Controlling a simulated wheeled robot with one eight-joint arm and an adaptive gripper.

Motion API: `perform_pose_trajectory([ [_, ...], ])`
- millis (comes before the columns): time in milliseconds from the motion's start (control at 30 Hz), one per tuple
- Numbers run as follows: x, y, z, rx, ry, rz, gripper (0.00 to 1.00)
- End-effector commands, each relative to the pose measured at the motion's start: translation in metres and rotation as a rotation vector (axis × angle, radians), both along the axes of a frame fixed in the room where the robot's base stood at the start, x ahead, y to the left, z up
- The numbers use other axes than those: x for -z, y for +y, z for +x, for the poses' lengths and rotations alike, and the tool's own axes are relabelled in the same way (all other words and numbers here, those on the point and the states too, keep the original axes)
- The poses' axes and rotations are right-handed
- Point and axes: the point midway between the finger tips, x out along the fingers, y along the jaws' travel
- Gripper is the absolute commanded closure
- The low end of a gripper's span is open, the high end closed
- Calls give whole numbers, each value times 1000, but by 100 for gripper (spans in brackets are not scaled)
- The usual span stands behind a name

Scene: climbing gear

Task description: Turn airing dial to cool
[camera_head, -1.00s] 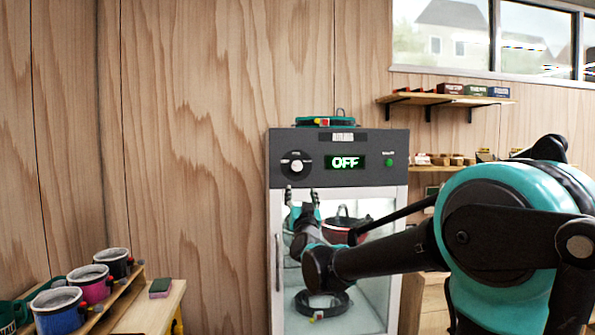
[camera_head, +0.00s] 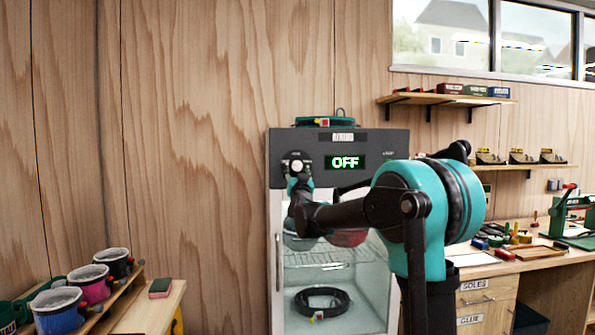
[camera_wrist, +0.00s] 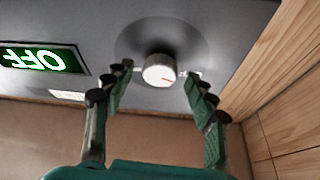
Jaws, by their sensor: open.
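The airing dial is a round pale knob with a small red mark (camera_wrist: 160,70) on a dark disc. In the wrist view it lies between and just beyond the open fingers of my gripper (camera_wrist: 158,88), with a gap on both sides. In the head view the dial (camera_head: 296,166) is on the upper left of the cabinet's dark panel (camera_head: 375,140). My gripper (camera_head: 297,172) is right in front of it and partly hides it. The green display (camera_head: 345,162) reads OFF; it also shows in the wrist view (camera_wrist: 40,57), upside down.
The cabinet's glass door (camera_head: 360,290) has a vertical handle (camera_head: 278,262) and shows a coiled dark rope (camera_head: 321,300) inside. A workbench (camera_head: 520,262) stands at right, and chalk buckets (camera_head: 58,310) at lower left.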

Motion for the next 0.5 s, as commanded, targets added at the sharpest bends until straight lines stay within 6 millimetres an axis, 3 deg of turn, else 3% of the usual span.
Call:
perform_pose_trajectory([
  [400,-3,0,7,0,0,0,44],
  [500,-3,0,7,0,0,0,56],
])
